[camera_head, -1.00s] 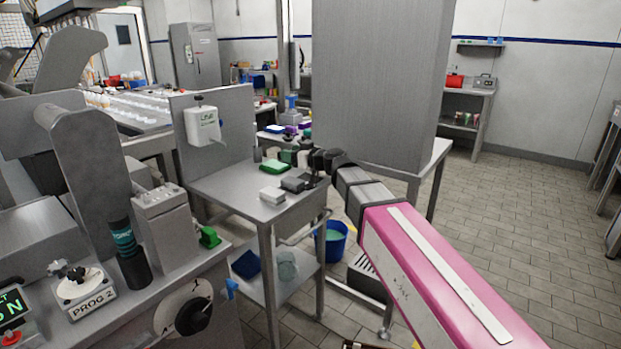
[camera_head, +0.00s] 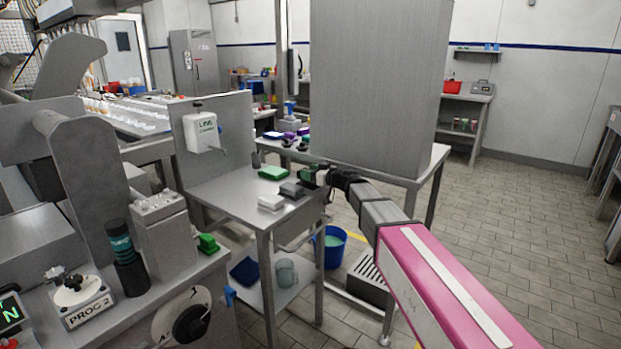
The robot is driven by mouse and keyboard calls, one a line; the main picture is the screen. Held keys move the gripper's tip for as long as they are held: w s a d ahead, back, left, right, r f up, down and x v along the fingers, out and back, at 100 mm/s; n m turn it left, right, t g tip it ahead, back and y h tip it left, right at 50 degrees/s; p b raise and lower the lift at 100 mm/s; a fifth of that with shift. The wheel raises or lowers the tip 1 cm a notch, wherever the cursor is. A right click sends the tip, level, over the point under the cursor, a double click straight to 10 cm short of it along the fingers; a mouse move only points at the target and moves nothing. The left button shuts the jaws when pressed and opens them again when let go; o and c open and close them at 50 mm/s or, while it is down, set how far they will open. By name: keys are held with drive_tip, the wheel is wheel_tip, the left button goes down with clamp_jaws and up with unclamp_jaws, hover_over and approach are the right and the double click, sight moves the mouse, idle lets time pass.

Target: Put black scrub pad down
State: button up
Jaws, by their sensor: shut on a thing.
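My gripper (camera_head: 322,177) is at the right edge of a steel table (camera_head: 228,206), seen small and from behind. It is shut on a small dark thing (camera_head: 307,175), taken to be the black scrub pad, which the fingers partly hide. The held pad is at the table's right side, close to the top; I cannot tell whether it touches. A dark grey pad (camera_head: 291,190) lies on the table just left of and nearer than the gripper. A white pad (camera_head: 270,203) lies nearer still, and a green pad (camera_head: 273,173) lies farther back.
A dispenser (camera_head: 201,132) hangs on the panel at the table's back left. A blue bucket (camera_head: 331,244) stands on the floor to the right. A large steel cabinet (camera_head: 380,85) rises behind my arm. The table's front left top is clear.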

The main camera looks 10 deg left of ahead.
drive_tip(key=shift+f, duration=0.9)
drive_tip(key=shift+f, duration=0.15)
drive_tip(key=o, duration=0.9)
drive_tip(key=v, duration=1.1)
